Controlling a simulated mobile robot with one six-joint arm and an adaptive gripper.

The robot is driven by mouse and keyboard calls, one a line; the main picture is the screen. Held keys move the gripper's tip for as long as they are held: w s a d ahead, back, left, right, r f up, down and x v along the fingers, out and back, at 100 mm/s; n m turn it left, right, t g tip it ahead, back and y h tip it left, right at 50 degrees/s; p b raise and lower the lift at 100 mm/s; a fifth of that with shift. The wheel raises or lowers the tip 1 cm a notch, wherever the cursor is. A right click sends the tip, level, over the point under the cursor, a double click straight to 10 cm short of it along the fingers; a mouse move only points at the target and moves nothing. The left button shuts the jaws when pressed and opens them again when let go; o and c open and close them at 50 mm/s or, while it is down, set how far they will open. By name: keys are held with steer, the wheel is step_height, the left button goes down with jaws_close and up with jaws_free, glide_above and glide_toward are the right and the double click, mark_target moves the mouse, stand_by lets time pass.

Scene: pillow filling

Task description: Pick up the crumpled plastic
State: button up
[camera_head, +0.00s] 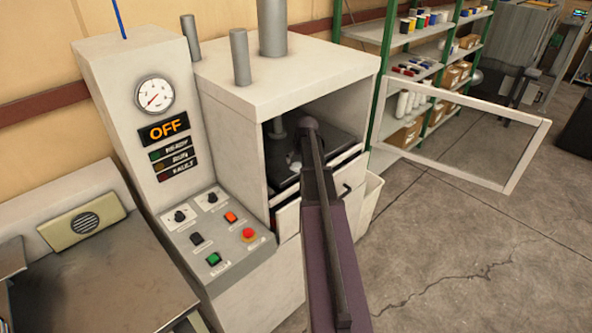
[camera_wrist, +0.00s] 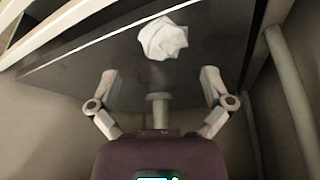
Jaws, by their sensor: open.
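The crumpled plastic (camera_wrist: 162,38) is a small white, faceted lump. In the wrist view it lies on a dark flat plate (camera_wrist: 95,62), close to the plate's edge. My gripper (camera_wrist: 160,82) is open, its two fingers spread wide with nothing between them. The plastic is ahead of the fingertips, roughly centred between them, and apart from them. In the head view my arm reaches into the open chamber of a white machine (camera_head: 325,80).
The chamber has side walls and a roof close around my arm. A framed clear door (camera_head: 470,178) stands open at the right. The control panel (camera_head: 215,235) with buttons is left of the opening, and the display reads OFF. Shelves (camera_head: 425,75) stand behind at the right.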

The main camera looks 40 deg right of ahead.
mark_target(297, 163)
steer(key=shift+f, duration=0.1)
steer(key=shift+a+b+x, duration=0.2)
steer(key=shift+b+x, duration=2.25)
steer(key=shift+x, duration=0.1)
steer(key=c, duration=0.8)
